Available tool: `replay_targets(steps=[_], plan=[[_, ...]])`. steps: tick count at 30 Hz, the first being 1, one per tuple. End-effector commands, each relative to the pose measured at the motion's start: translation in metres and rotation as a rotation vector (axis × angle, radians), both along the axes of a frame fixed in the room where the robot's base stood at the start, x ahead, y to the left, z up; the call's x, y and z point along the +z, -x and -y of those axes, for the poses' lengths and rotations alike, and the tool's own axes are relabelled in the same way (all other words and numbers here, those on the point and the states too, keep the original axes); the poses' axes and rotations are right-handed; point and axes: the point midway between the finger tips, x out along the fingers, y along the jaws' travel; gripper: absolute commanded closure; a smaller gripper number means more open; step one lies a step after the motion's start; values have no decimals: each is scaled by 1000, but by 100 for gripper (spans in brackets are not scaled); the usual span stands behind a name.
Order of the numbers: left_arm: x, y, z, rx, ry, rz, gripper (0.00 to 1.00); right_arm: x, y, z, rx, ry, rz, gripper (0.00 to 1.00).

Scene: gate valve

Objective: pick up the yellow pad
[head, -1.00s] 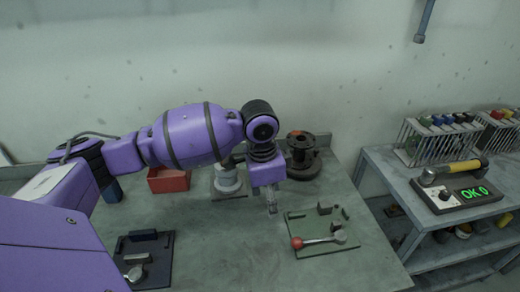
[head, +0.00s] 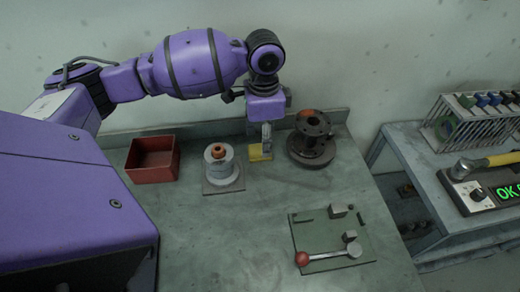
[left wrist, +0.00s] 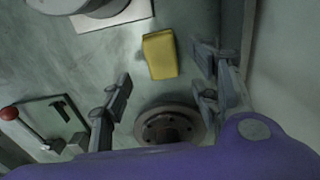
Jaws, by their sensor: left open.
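The yellow pad (head: 260,152) lies on the bench near the back, between the grey stacked cylinder and the dark flanged part. In the left wrist view the yellow pad (left wrist: 160,55) shows whole, ahead of the fingers and apart from them. My left gripper (head: 266,138) points down just above and in front of the pad in the head view, hiding part of it. In the left wrist view the left gripper (left wrist: 165,95) has its fingers wide apart with nothing between them. My right gripper is not in view.
The dark flanged part (head: 312,140) stands close right of the pad. The grey cylinder (head: 220,165) on a square plate stands left, and a red bin (head: 153,160) further left. A green plate (head: 330,240) with a red-knobbed lever lies in front. The middle bench is clear.

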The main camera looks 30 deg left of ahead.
Motion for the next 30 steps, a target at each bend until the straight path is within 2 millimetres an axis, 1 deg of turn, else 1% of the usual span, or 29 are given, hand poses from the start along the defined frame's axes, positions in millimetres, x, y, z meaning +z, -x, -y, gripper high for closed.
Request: replay_targets(steps=[2,9,12,17,20,27,30], plan=[[-7,0,0,1,0,0,44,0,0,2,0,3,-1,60],[-43,0,-2,0,-1,-1,44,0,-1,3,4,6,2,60],[-48,-1,-2,-1,-2,2,44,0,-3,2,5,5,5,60],[-48,-1,-2,-1,-2,4,44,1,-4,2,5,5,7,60],[-48,-1,-2,-1,-2,4,56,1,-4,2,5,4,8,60],[-48,-1,-2,-1,-2,4,87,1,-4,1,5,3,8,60],[-47,-1,-2,-1,-2,4,88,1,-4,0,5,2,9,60]])
